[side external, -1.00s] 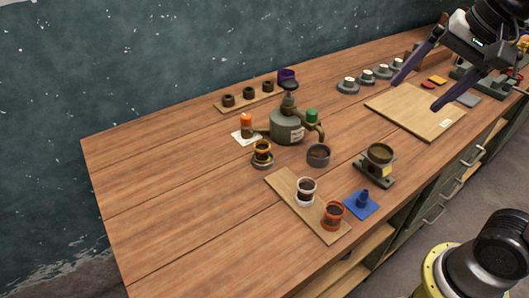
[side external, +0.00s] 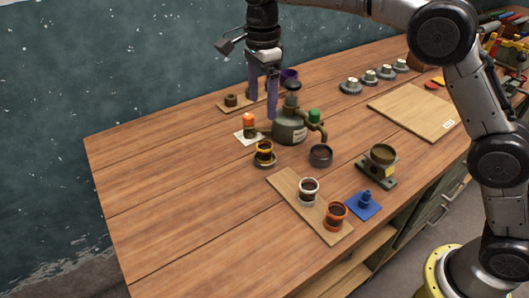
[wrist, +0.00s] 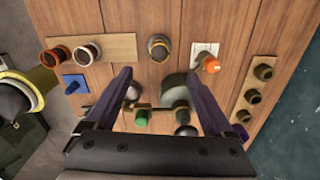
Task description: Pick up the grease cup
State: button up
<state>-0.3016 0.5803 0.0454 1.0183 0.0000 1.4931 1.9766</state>
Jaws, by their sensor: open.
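No thing is labelled legibly as the grease cup; I cannot tell which cup it is. A white-rimmed cup (side external: 308,190) and an orange-rimmed cup (side external: 335,214) stand on a narrow board. A yellow-banded cup (side external: 264,152) stands left of a dark grey cup (side external: 320,156). My gripper (side external: 262,101) is open and empty, pointing down above the far-left part of the bench. In the wrist view, the yellow-banded cup (wrist: 159,47) lies ahead of my open fingers (wrist: 156,78).
A grey-green spouted can (side external: 289,130) stands close by my fingers. An orange-topped bottle (side external: 249,124) stands on a white card. Dark cylinders (wrist: 264,72) line a strip, near a purple cup (side external: 290,74). A blue piece (side external: 363,204) sits at the front. The left bench is clear.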

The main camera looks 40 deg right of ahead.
send_over(265, 144)
jog(key=a, duration=0.1)
notch_tip(265, 144, down, 8)
jog(key=shift+s+f, duration=0.1)
jog(key=shift+f, duration=0.15)
jog(key=shift+d+f, duration=0.2)
jog(key=shift+f, duration=1.2)
jog(key=shift+d+f, duration=0.2)
jog(key=shift+f, duration=1.15)
jog(key=c, duration=1.4)
jog(key=shift+r, duration=0.1)
